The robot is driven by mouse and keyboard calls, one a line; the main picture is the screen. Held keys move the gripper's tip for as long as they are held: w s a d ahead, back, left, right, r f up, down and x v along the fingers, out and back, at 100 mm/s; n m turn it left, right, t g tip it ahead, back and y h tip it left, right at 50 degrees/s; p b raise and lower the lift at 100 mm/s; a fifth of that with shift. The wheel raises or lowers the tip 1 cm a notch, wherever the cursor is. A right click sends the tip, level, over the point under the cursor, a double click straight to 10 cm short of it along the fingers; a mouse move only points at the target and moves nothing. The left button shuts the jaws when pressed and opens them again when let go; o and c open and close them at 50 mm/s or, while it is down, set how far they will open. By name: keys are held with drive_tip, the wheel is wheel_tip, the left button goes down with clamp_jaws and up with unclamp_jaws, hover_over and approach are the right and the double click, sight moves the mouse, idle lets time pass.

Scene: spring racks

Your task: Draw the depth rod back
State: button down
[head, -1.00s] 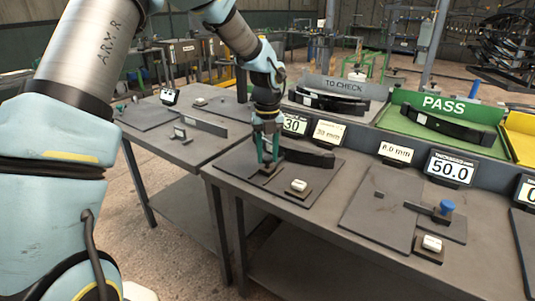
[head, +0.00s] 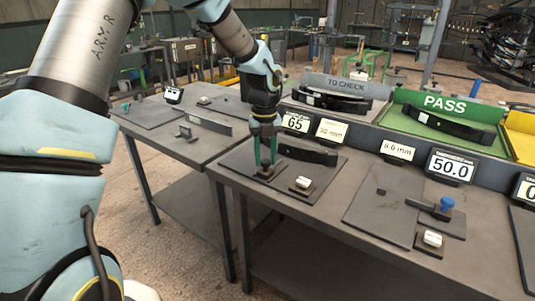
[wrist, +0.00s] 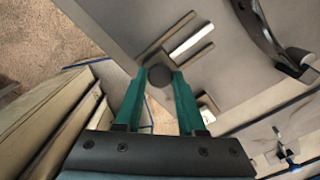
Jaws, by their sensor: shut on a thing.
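My gripper (head: 265,165) points down over the dark base plate (head: 310,205) at the near left of the table. It is shut on a dark round knob (wrist: 160,76), seemingly the end of the depth rod. The rod's shaft is hard to make out between the teal fingers. A small dark fixture (head: 267,173) sits under the fingertips. A curved dark spring (head: 308,153) lies behind the gripper and also shows in the wrist view (wrist: 258,30). The display (head: 296,123) behind it reads 65.
A white switch block (head: 303,183) stands right of my gripper. Further right are a 50.0 display (head: 452,167) and a blue-knobbed fixture (head: 446,205). The grey TO CHECK tray (head: 335,85) and green PASS tray (head: 443,105) hold dark springs behind.

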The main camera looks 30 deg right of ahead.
drive_tip(key=c, duration=0.5)
unclamp_jaws()
drive_tip(key=shift+s+a, duration=0.15)
drive_tip(key=shift+a, duration=0.1)
drive_tip(key=shift+r, duration=0.1)
wheel_tip(320, 180, up, 11)
drive_tip(key=b, duration=0.1)
drive_tip(key=shift+f+b, duration=0.2)
drive_tip(key=shift+b, duration=0.15)
drive_tip(key=a+f+n, duration=0.2)
drive_tip(key=a+n, duration=0.7)
drive_tip(key=a, duration=0.1)
drive_tip(key=a+f+n, duration=0.2)
drive_tip(key=a+n, duration=0.7)
drive_tip(key=s+a+f+n, duration=0.1)
drive_tip(key=s+a+n, duration=0.2)
drive_tip(key=a+n, duration=0.5)
drive_tip(key=s+a+f+n+t, duration=0.1)
drive_tip(key=s+a+n, duration=0.2)
drive_tip(key=a+n, duration=0.5)
drive_tip(key=n, duration=0.4)
drive_tip(key=shift+s+a+f+t, duration=0.2)
drive_tip(key=shift+s+t, duration=0.1)
drive_tip(key=shift+s, duration=0.1)
